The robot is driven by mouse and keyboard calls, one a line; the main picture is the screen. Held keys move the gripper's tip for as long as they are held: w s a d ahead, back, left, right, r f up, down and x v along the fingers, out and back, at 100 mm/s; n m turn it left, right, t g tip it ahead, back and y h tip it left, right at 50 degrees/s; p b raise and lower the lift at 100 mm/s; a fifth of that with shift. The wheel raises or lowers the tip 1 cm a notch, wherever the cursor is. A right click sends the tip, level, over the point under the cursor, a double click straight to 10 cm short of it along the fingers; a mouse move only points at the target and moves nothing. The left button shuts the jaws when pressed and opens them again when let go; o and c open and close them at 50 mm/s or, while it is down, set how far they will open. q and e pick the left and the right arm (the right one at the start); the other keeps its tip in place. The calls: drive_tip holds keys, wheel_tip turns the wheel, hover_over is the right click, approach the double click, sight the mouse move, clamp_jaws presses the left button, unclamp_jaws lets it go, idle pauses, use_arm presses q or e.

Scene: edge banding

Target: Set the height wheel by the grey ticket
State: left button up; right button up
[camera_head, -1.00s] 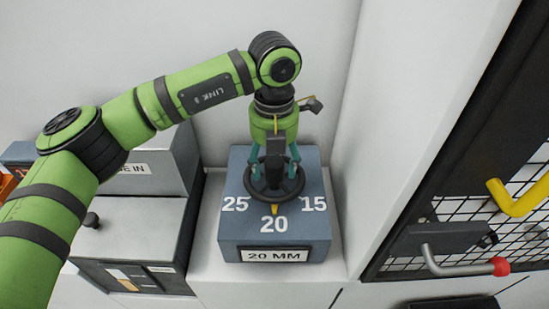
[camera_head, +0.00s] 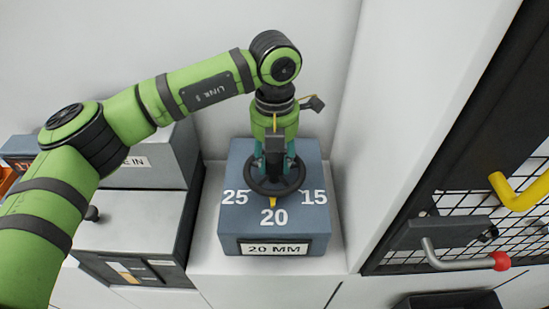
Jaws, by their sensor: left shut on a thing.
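The height wheel (camera_head: 275,191) is a dark ring on top of a blue-grey box (camera_head: 240,168). Its yellow pointer (camera_head: 272,203) is at the front, at the number 20. The numbers 25 and 15 stand to the left and right. A plate (camera_head: 274,249) on the box front reads "20 MM". My left gripper (camera_head: 274,172) comes down from above and is shut on the wheel; its fingertips are partly hidden. The grey ticket cannot be made out for certain. My right gripper is not in view.
A grey machine with a label ending in "IN" (camera_head: 134,162) and a front with small tickets (camera_head: 126,271) stands at left. A white wall rises close at right. Beyond it are a mesh door, a yellow handle (camera_head: 519,192) and a red-knobbed lever (camera_head: 500,261).

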use_arm(q)
drive_tip(key=m+b, duration=0.4)
drive_tip(key=b, duration=0.1)
drive_tip(key=shift+f+m+b, duration=0.3)
drive_tip(key=shift+f, duration=0.05)
drive_tip(key=m+b, duration=0.2)
drive_tip(key=m, duration=0.1)
drive_tip(key=shift+r, duration=0.1)
drive_tip(key=shift+r+m+b, duration=0.1)
drive_tip(key=shift+m+b, duration=0.5)
drive_tip(key=shift+m, duration=1.3)
drive_tip(key=o, duration=1.1)
drive_tip(key=shift+o, duration=0.2)
drive_tip(key=shift+a, duration=0.1)
drive_tip(key=shift+r, duration=0.1)
